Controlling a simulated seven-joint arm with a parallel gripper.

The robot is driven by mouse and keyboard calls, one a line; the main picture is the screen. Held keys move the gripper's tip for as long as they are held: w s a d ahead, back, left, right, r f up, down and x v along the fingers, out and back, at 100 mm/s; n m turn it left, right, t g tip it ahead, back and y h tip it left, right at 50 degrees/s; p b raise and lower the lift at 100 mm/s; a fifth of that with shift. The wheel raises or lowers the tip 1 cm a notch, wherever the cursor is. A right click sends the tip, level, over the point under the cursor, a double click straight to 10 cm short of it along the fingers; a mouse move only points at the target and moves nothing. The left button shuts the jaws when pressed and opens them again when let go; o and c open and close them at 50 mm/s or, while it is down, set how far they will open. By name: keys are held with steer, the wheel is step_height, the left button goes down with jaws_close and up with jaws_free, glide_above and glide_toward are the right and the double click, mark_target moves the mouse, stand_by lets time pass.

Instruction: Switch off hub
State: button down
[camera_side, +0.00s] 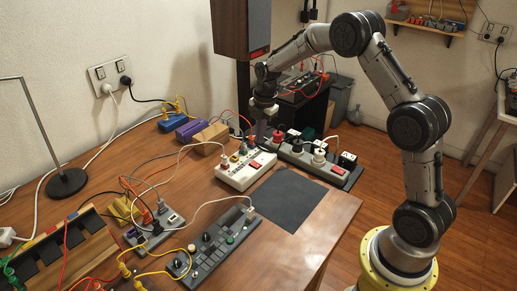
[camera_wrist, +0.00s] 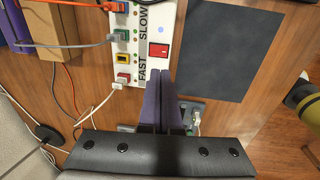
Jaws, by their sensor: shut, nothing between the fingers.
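The hub (camera_side: 245,169) is a white box on the table with a red switch (camera_side: 255,164) and several plugs. In the wrist view, the hub (camera_wrist: 124,48) is marked SLOW and FAST. Its red switch (camera_wrist: 158,50) is in full view, with a small blue light near it. I cannot tell which way the switch is set. My gripper (camera_side: 261,139) points down near the hub's far side in the side view. In the wrist view, the fingertips of my gripper (camera_wrist: 162,72) are together and empty, just below the switch in the picture. Contact cannot be told.
A grey strip (camera_side: 352,180) with its own red switch and several plugs stands right of the hub. A dark mat (camera_side: 285,197) lies clear in front. A cardboard box (camera_side: 210,137), a grey panel (camera_side: 213,250) and loose cables crowd the left.

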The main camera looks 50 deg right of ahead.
steer(key=r, duration=0.3)
steer(key=shift+s+r, duration=0.2)
steer(key=shift+r, duration=0.1)
steer(key=shift+w+d+r, duration=0.15)
steer(key=shift+w, duration=0.45)
glide_toward(254, 162)
steer(key=f, duration=0.5)
steer(key=shift+w+f, duration=0.15)
steer(key=shift+w, duration=0.2)
steer(key=shift+w+f, duration=0.15)
steer(key=shift+f, duration=0.6)
